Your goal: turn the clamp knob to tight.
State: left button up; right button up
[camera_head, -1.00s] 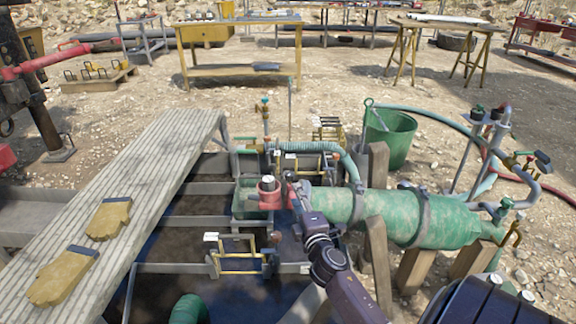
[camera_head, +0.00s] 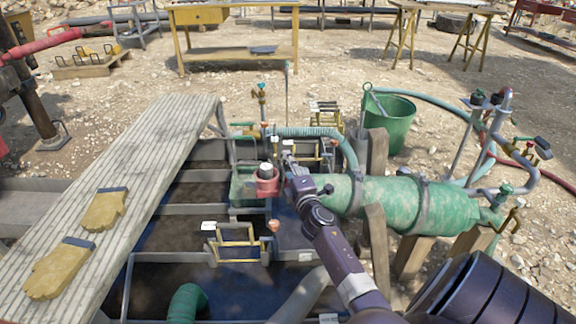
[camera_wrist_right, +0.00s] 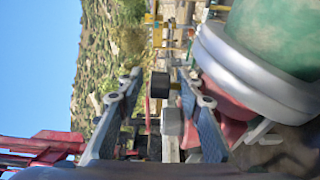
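The green tank (camera_head: 395,203) lies on wooden posts, with grey bands around it. My right gripper (camera_head: 289,163) is at its left end, beside a red pot-like fitting (camera_head: 266,181). In the right wrist view my right gripper (camera_wrist_right: 163,88) has its two fingers apart. A short black knob (camera_wrist_right: 160,85) shows between them, in line with the gap; I cannot tell whether it is the clamp knob or whether a finger touches it. A grey block (camera_wrist_right: 172,121) shows below it. A silver band (camera_wrist_right: 262,72) rings the green body at right. My left gripper is not in view.
A ribbed plank (camera_head: 150,160) with two yellow gloves (camera_head: 104,210) lies at left, over the dark mud tank. A teal hose (camera_head: 310,132) curves close to the gripper. A green bucket (camera_head: 392,125) stands behind the green tank. Open gravel lies beyond.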

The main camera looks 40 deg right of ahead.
jog(key=shift+w, duration=0.1)
grip_shut()
dwell(0.4)
